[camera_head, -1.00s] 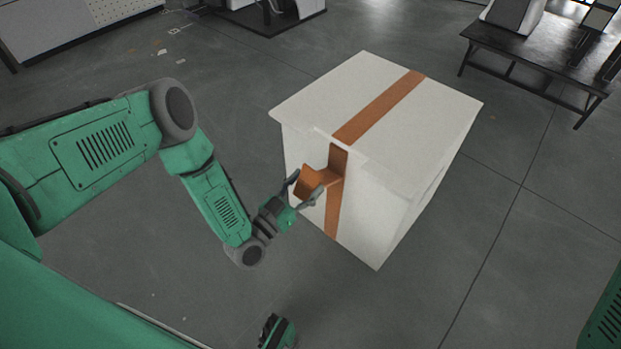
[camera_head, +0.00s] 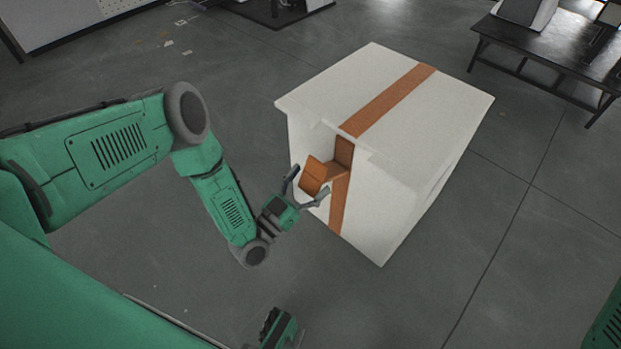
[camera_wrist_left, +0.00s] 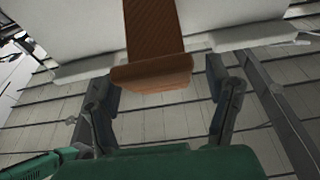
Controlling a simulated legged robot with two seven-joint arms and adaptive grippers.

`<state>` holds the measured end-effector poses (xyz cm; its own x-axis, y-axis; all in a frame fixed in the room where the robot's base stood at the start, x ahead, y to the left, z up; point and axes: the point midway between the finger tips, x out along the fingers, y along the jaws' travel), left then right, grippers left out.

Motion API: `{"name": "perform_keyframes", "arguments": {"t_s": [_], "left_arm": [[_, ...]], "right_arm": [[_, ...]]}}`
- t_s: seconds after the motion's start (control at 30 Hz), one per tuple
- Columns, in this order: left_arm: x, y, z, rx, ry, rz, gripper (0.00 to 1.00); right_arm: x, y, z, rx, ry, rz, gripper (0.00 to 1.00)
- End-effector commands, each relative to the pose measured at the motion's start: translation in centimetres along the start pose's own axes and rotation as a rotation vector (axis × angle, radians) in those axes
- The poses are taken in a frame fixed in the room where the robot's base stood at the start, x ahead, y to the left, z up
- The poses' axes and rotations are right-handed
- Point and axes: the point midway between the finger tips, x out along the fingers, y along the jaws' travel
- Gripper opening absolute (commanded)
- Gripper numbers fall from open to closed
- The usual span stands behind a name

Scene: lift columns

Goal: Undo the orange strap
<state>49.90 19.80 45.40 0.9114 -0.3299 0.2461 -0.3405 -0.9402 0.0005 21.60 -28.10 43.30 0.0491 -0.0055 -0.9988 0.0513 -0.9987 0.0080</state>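The orange strap (camera_head: 388,101) runs over the top of a large white box (camera_head: 335,90) and down its front face. Near the front top edge, a folded orange flap (camera_head: 312,175) sticks out from the strap toward my left gripper. My left gripper (camera_head: 305,190) is open in front of the box, its two grey fingers spread on either side of the flap's outer end. In the left wrist view, the flap's end (camera_wrist_left: 152,74) lies between and beyond the spread fingertips, with gaps on both sides.
A dark table (camera_head: 545,62) with things on it stands at the back right. A dark platform (camera_head: 275,12) and a pale panel are at the back left. The grey floor around the box is clear.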

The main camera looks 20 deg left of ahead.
Motion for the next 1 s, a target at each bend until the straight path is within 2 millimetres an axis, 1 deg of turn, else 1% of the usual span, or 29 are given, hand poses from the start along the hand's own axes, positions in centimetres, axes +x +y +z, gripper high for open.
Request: {"name": "perform_keyframes", "arguments": {"t_s": [0.17,0.27,0.37,0.7,0.83,1.0], "left_arm": [[0.1,0.1,-0.2,-0.001,0.006,0.001,0.72],[-0.4,0.1,-0.2,-0.001,0.006,0.001,0.72],[-1.8,0.1,-0.1,-0.001,0.004,0.001,0.72],[-9.0,-0.3,0.1,-0.003,-0.001,-0.006,0.72],[-10.8,-0.2,0.1,-0.002,0.001,-0.003,0.72],[-11.9,-0.2,0.1,-0.002,0.002,-0.002,0.72]], "right_arm": [[-0.1,0.0,0.0,0.0,0.0,0.0,0.4],[-0.1,0.0,0.1,0.0,0.002,0.0,0.4],[-0.1,0.0,0.1,0.0,0.002,0.0,0.4],[-0.1,0.0,0.1,0.0,0.002,0.0,0.4],[-0.1,0.0,0.1,0.0,0.002,0.0,0.4],[-0.1,0.0,0.1,0.0,0.002,0.0,0.4]]}}
